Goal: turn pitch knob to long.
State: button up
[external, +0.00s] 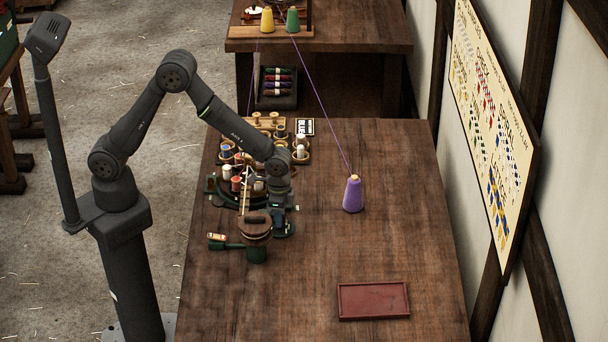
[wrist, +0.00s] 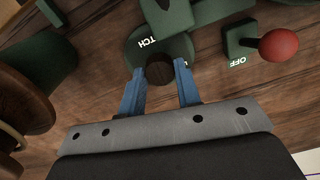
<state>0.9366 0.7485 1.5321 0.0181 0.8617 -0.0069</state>
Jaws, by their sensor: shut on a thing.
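The pitch knob (wrist: 161,76) is a dark, round-topped knob on a green plate, near the middle of the wrist view. White letters ending in "TCH" show on the plate beside it; the rest of the label is hidden. My gripper (wrist: 159,68) is shut on the knob, with one blue finger on each side. In the external view my gripper (external: 281,222) points down at the green machine on the table, and the knob is hidden there. I cannot read a "long" mark or the knob's setting.
A red ball lever (wrist: 278,45) by an "OFF" label (wrist: 238,62) stands close right of the knob. In the external view, bobbins crowd the rotor (external: 240,186). A purple cone (external: 352,194) and a red tray (external: 373,300) are to the right, with bare table between.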

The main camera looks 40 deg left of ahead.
jog(key=o, duration=1)
jog(key=shift+c, duration=0.2)
jog(key=shift+r, duration=0.1)
notch_tip(320, 180, up, 17)
jog(key=shift+r, duration=0.15)
jog(key=shift+s+d, duration=0.1)
notch_tip(320, 180, down, 18)
jog(key=shift+r, duration=0.2)
dwell(0.4)
